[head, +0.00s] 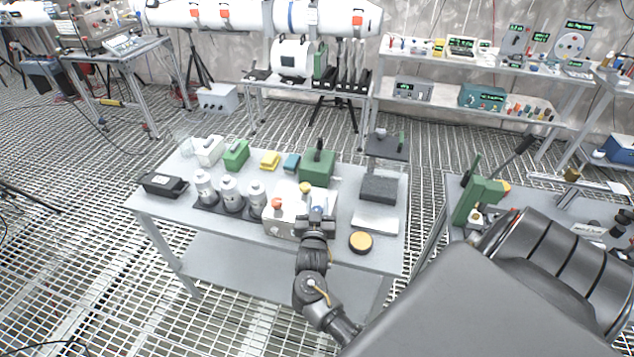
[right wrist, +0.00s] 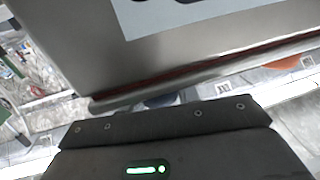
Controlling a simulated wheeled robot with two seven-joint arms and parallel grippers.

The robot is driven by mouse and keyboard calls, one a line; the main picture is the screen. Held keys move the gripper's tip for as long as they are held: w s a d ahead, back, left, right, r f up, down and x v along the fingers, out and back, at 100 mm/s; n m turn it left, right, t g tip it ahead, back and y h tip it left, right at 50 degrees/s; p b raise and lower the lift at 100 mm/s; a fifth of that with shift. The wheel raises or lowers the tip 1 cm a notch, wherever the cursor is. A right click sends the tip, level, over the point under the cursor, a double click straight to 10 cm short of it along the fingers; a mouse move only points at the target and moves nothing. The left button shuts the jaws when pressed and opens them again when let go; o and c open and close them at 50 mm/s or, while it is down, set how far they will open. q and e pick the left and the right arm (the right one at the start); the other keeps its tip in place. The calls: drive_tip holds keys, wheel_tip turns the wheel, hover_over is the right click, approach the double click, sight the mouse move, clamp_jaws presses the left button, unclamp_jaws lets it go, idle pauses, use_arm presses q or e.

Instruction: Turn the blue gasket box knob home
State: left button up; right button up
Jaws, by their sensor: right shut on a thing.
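A pale grey box (head: 283,229) stands at the front of the middle table, with an orange knob (head: 277,203) and a yellow knob (head: 305,187) on top. My right gripper (head: 316,220) is at the box's right end, shut on the blue knob (head: 317,210), of which only a small bit shows past the fingers. In the right wrist view, a dark bluish piece (right wrist: 162,98) shows just beyond the gripper's dark edge, and an orange piece (right wrist: 285,63) lies at the right. How far the blue knob is turned cannot be seen. My left gripper is not in view.
White bottles (head: 230,194) stand in a dark rack left of the box. A green block (head: 317,168) with a black handle is behind it. A yellow-topped round tin (head: 361,241), a white slab (head: 375,219) and a dark foam block (head: 379,188) are to the right.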

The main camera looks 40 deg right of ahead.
drive_tip(key=shift+r, duration=0.1)
idle(0.4)
drive_tip(key=o, duration=1)
